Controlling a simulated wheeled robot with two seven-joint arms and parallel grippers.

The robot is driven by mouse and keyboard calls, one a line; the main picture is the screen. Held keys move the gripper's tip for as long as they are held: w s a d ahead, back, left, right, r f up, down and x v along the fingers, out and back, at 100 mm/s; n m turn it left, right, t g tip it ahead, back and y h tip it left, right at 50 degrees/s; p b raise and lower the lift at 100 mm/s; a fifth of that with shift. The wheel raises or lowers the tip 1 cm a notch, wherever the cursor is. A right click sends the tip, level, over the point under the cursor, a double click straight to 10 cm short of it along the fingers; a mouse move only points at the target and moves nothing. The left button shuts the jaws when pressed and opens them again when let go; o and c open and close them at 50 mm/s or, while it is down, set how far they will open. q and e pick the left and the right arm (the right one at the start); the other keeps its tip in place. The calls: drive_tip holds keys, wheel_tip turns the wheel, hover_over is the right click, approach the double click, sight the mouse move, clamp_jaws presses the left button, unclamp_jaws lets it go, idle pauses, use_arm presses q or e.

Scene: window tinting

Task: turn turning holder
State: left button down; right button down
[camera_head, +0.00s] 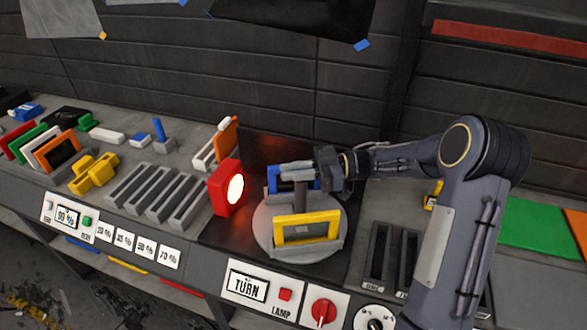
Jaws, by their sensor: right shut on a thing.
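The turning holder (264,231) is a round light-grey disc on the bench, with a grey upright piece (297,196) near its middle. A yellow frame (307,228) stands upright in a slot at its front. A blue frame (275,181) stands at its back, partly hidden by my fingers and the upright piece. My right gripper (297,170) reaches in from the right, low over the holder. It is shut on the holder's upright piece; the exact contact is hard to see. My left gripper is out of view.
A red lamp (226,188) with a lit white face stands left of the disc. A slotted grey rack (157,196) and several coloured frames lie left. A green plate (537,223) lies right.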

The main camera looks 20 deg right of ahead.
drive_tip(key=shift+g, duration=0.3)
drive_tip(key=c, duration=1.4)
unclamp_jaws()
drive_tip(key=shift+d, duration=0.1)
drive_tip(key=s+d+b, duration=0.1)
drive_tip(key=d+b, duration=0.1)
drive_tip(key=d, duration=0.5)
drive_tip(key=shift+s+d, duration=0.15)
drive_tip(key=shift+d, duration=0.05)
